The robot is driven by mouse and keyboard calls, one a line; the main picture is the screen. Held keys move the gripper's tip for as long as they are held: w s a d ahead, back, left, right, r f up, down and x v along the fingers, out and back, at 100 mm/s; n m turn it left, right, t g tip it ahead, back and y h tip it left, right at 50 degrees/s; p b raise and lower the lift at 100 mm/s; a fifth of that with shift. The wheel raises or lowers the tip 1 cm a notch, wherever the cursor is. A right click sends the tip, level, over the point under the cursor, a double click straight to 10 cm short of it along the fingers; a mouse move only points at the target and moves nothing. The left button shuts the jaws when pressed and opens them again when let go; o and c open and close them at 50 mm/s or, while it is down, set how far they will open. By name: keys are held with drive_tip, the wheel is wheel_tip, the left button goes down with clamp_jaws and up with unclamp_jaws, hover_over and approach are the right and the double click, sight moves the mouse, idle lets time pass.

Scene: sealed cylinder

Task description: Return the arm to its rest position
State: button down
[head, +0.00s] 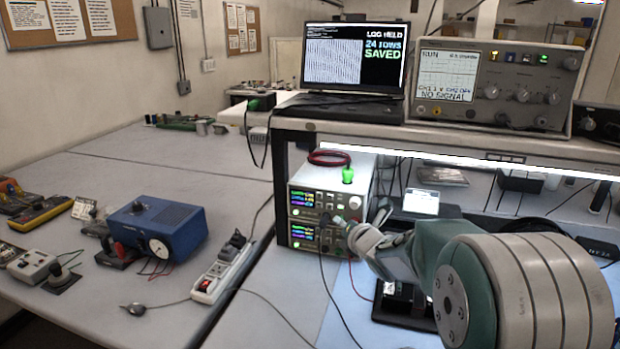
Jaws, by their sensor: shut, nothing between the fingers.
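My arm reaches in from the lower right, with its large grey and teal joint close to the camera. My gripper (357,236) is small and pale at the arm's far end. It appears shut and empty, in front of the right side of the stacked bench power supplies (303,212). I cannot tell whether it touches their front panel. The supplies have lit coloured displays, and a green lamp (347,175) glows on top. My arm hides part of the bench behind it.
A shelf (440,130) above the bench carries a laptop (352,70) reading "24 rows saved" and an oscilloscope (495,85). A power strip (222,270), blue box (158,230) and cables lie at left. Black equipment (405,302) sits below my arm.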

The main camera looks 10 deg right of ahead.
drive_tip(key=s+d+r+m+g+h, duration=0.2)
drive_tip(key=s+r+m+h, duration=0.1)
drive_tip(key=s+m, duration=0.55)
drive_tip(key=s+d+r+m+g+h, duration=0.2)
drive_tip(key=s+m+h, duration=0.1)
drive_tip(key=s+m, duration=0.55)
drive_tip(key=s+a+f+m+g, duration=0.1)
drive_tip(key=s+f+m+g, duration=0.1)
drive_tip(key=s+m, duration=0.4)
drive_tip(key=s+a+f+m+g+y, duration=0.1)
drive_tip(key=s+m, duration=0.6)
drive_tip(key=s, duration=0.8)
drive_tip(key=a+f+g, duration=0.1)
drive_tip(key=g, duration=0.1)
drive_tip(key=shift+s+g, duration=0.25)
drive_tip(key=shift+g, duration=0.05)
drive_tip(key=shift+a+f, duration=0.1)
